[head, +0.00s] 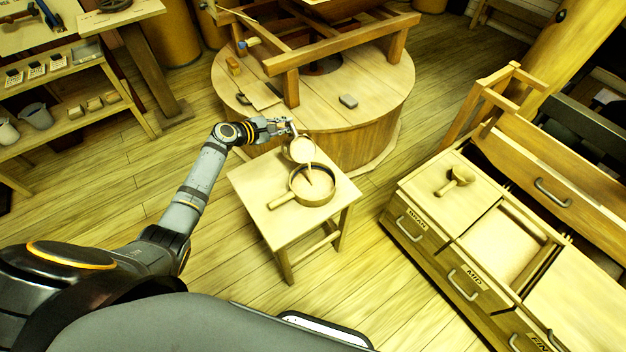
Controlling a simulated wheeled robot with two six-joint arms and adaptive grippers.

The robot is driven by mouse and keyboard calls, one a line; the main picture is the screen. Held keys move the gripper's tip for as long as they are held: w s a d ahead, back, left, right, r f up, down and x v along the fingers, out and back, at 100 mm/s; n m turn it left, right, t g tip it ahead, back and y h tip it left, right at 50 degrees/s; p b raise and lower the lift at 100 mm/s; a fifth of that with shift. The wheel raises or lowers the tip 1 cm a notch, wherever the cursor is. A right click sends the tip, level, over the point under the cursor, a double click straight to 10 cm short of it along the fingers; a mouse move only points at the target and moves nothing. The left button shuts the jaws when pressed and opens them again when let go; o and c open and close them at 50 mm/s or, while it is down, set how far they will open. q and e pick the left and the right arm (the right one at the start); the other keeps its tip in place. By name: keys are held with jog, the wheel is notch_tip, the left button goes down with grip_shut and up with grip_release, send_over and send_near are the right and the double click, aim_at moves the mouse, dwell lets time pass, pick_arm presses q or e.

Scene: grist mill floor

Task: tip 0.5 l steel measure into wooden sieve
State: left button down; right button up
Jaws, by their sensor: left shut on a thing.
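My left gripper (287,127) is shut on the 0.5 l steel measure (298,150), a small round cup tilted above the far side of a small wooden table (262,180). Pale contents show in its mouth. The wooden sieve (299,199), round with a dark rim and a handle toward the lower left, sits on the table just below the measure. A thin pale streak (309,174) runs from the measure's lip down into the sieve, like a falling stream. The sieve's inside looks pale; how much lies in it I cannot tell. My right gripper is out of view.
A round millstone casing (375,115) with a wooden frame stands close behind the table. A drawer cabinet (405,222) with labelled fronts and a wooden scoop (461,176) on top stands at the right. Shelves (75,122) with pails stand at the left. Plank floor is free left of the table.

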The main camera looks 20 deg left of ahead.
aim_at(294, 127)
pick_arm(q)
jog(key=shift+s+d+m, duration=0.2)
jog(key=shift+d+m, duration=0.05)
jog(key=shift+m, duration=0.05)
dwell(0.5)
jog(key=shift+s+d+r+m+t+y, duration=0.15)
jog(key=shift+s+d+r+m+t, duration=0.15)
jog(key=shift+r, duration=0.1)
jog(key=shift+s+d+r+m+t+y, duration=0.15)
jog(key=shift+d+r+m+t, duration=0.15)
jog(key=shift+r, duration=0.1)
dwell(0.7)
jog(key=shift+s+d+f+m+t+y+b, duration=0.15)
jog(key=shift+s+d+m+t+y+b, duration=0.2)
jog(key=shift+s+d+m+b, duration=0.25)
dwell(0.9)
jog(key=shift+s+d, duration=0.15)
jog(key=shift+d, duration=0.05)
jog(key=shift+s+d+r+m+t+p, duration=0.25)
jog(key=shift+s+d+r+m+p, duration=0.1)
jog(key=shift+p, duration=0.1)
jog(key=shift+s+d+r+m, duration=0.15)
jog(key=shift+s+d+m, duration=0.1)
jog(key=shift+s+d, duration=0.3)
